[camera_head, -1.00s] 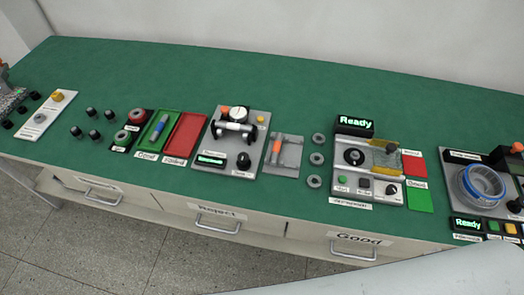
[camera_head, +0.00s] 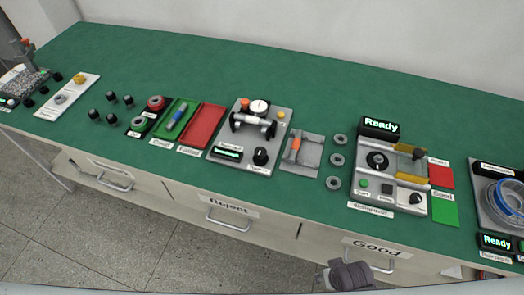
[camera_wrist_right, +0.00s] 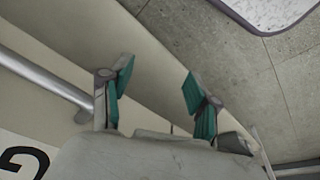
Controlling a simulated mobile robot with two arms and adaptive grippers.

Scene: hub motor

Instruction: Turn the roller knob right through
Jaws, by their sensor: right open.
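A grey test fixture (camera_head: 250,135) stands mid-table with a round white dial, a horizontal roller (camera_head: 252,122) between dark supports, and a small lit display. A black knob (camera_head: 261,156) sits at its front right corner, above a small label too blurred to read; it looks like the roller knob. In the right wrist view my right gripper (camera_wrist_right: 156,76) is open and empty, its teal-padded fingers apart in front of the drawer fronts and floor. It touches nothing visible. My left gripper is out of view.
Right of the fixture are a grey tray (camera_head: 312,154) with an orange-tipped tool, several grey rings (camera_head: 337,160), and a "Ready" station (camera_head: 405,200) with its own black knob. Green and red trays (camera_head: 203,127) lie left. Drawer handles (camera_head: 230,224) protrude below the table edge.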

